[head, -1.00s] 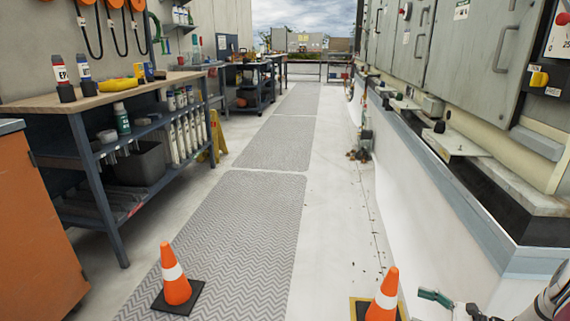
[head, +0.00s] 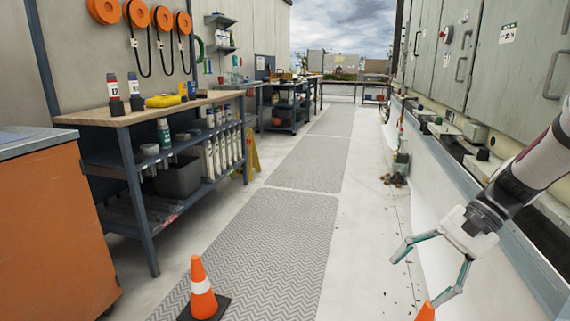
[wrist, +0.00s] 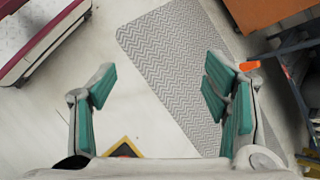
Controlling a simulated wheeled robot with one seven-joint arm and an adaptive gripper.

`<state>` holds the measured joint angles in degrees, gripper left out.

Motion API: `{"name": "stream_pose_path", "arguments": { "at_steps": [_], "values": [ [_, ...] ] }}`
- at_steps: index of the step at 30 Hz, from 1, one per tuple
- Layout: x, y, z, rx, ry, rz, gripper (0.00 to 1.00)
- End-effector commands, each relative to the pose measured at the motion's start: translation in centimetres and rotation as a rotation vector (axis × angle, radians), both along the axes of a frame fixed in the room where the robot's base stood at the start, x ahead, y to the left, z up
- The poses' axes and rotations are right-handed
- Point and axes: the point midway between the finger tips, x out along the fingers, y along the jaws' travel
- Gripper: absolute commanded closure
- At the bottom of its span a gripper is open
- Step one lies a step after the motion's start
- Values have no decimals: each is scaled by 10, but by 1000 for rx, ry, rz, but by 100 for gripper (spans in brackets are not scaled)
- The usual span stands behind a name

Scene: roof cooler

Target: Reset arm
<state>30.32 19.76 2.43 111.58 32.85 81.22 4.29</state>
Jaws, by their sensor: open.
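My gripper (head: 428,268) is at the right of the head view, at the end of my arm, with its fingers spread wide and nothing between them. In the wrist view my gripper (wrist: 160,95) is open too, with teal pads facing each other above the pale floor. The tip of an orange cone (head: 426,312) shows just below it at the bottom edge of the head view.
An orange-and-white cone (head: 202,290) stands on the grey chevron walkway mat (head: 262,250). A workbench (head: 140,115) with bottles and an orange cabinet (head: 55,225) line the left. Grey cabinets (head: 480,60) on a white ledge line the right. The aisle ahead is clear.

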Motion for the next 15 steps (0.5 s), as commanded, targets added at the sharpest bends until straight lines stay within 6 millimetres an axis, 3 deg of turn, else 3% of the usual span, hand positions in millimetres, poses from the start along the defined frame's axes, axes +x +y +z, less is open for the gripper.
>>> {"name": "stream_pose_path", "arguments": {
  "at_steps": [1,6,15],
  "values": [
    [-14,12,13,-41,-22,49,31],
    [-62,40,42,-165,-82,198,31],
    [-154,67,68,-377,-210,439,31]
  ]
}}
